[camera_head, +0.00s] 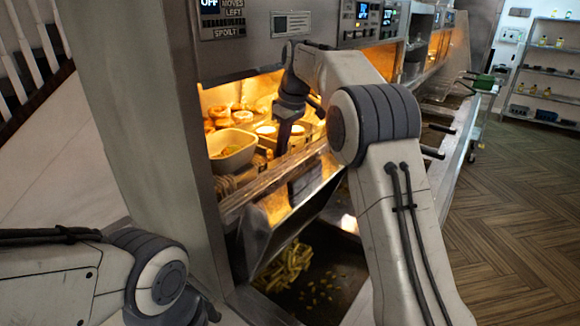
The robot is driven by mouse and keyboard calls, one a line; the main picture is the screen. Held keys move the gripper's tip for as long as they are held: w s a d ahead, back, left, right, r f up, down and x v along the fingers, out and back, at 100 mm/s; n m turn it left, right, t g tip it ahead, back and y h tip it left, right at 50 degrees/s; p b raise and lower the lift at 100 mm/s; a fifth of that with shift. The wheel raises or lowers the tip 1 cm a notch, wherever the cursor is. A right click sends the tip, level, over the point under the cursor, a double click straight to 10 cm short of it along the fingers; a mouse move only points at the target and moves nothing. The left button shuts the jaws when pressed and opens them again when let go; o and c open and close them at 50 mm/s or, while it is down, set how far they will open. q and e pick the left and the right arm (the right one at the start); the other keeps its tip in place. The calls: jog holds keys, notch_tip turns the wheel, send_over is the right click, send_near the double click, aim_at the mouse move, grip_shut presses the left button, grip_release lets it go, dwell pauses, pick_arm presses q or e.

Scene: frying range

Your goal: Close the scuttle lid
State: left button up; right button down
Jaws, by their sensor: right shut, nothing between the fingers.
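The scuttle lid (262,232) looks to be the tilted metal flap at the front of the frying range. It stands at a slant, and the space below it is open. Fries (286,264) lie in the dark scuttle (318,285) under it. My right gripper (283,148) is shut and empty, pointing down just behind the lid's upper edge, by the warm-lit shelf. I cannot tell whether it touches anything. My right arm hides the right end of the lid. My left arm enters at the lower left, and its gripper is not in view.
A white bowl (232,148) and round fried food (222,116) sit on the lit shelf left of my right gripper. A steel post (140,130) stands at the left. Control panels (292,24) are above. The wooden floor (520,210) at the right is clear.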

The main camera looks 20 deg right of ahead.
jog(key=p+x, duration=0.1)
jog(key=x, duration=0.5)
jog(key=shift+a+r, duration=0.1)
jog(key=shift+s+d+p, duration=0.2)
jog(key=shift+d+p, duration=0.1)
jog(key=shift+p, duration=0.05)
jog(key=shift+s+d+r+p, duration=0.1)
jog(key=shift+s+d+p, duration=0.15)
jog(key=shift+s, duration=0.2)
jog(key=shift+s+d+p, duration=0.1)
jog(key=shift+s+d, duration=0.25)
jog(key=shift+s, duration=0.1)
jog(key=shift+s+d, duration=0.35)
jog(key=shift+s, duration=0.05)
